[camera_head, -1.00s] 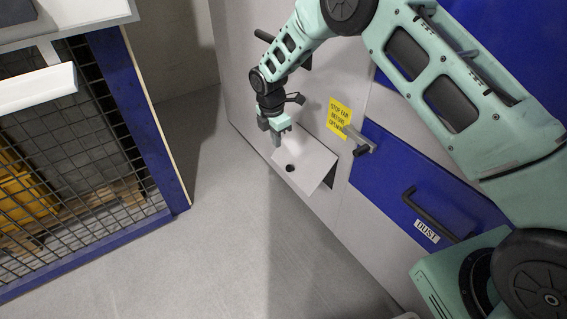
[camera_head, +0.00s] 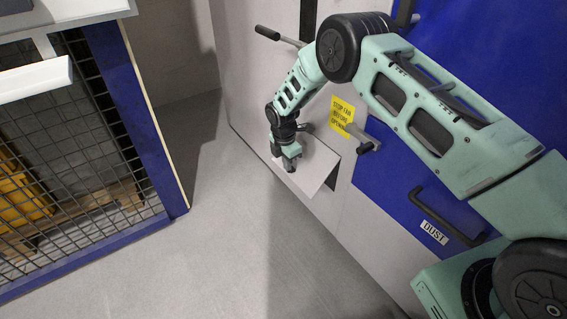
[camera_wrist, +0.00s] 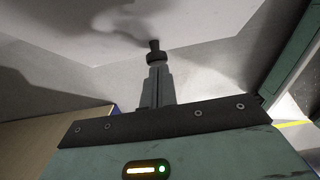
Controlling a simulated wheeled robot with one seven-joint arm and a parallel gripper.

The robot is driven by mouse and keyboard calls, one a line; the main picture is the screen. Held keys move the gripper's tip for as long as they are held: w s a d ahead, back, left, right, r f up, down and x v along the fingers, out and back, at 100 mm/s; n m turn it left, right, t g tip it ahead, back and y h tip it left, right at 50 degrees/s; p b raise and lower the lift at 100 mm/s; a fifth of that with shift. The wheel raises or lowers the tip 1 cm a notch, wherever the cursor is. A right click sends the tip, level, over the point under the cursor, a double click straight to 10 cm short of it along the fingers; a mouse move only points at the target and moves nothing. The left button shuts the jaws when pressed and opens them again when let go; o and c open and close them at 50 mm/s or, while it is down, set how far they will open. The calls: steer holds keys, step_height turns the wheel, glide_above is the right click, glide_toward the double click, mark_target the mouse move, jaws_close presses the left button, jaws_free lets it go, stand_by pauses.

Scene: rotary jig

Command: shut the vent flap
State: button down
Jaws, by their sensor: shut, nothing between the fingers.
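The vent flap (camera_head: 318,165) is a pale grey panel low on the cabinet front. It stands open, tilted out from the wall, with a dark gap at its right side. My gripper (camera_head: 290,166) is shut and empty, over the flap's near part, and it hides the flap's black knob in the head view. In the wrist view the shut fingers (camera_wrist: 157,86) point at the dark knob (camera_wrist: 154,50) on the pale flap (camera_wrist: 105,22). The tips are at or very near the knob; I cannot tell whether they touch.
A blue drawer (camera_head: 390,180) with a black handle (camera_head: 440,213) is further right. A blue-framed mesh cage (camera_head: 140,120) stands left. The floor between is clear.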

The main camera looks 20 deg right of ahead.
mark_target(296, 169)
steer(key=shift+f, duration=0.1)
stand_by(0.3)
steer(key=shift+d+f+h+b, duration=0.25)
steer(key=shift+f+h+b, duration=0.1)
steer(key=shift+f+h, duration=0.35)
steer(key=d+f+t+h+b, duration=0.1)
steer(key=f+h, duration=0.1)
steer(key=w+d+f+h+b, duration=0.1)
steer(key=d+f+h+b, duration=0.1)
steer(key=shift+w+d+f+t, duration=0.1)
steer(key=shift+d+f+t, duration=0.1)
steer(key=shift+t, duration=0.2)
steer(key=shift+w+d+f+h+b, duration=0.25)
steer(key=shift+d+f+h+b, duration=0.15)
steer(key=shift+d+h+b, duration=0.45)
steer(key=shift+w+d+f+t+h, duration=0.15)
steer(key=shift+d+t+h, duration=0.15)
steer(key=shift+t+h, duration=0.15)
steer(key=shift+d, duration=0.1)
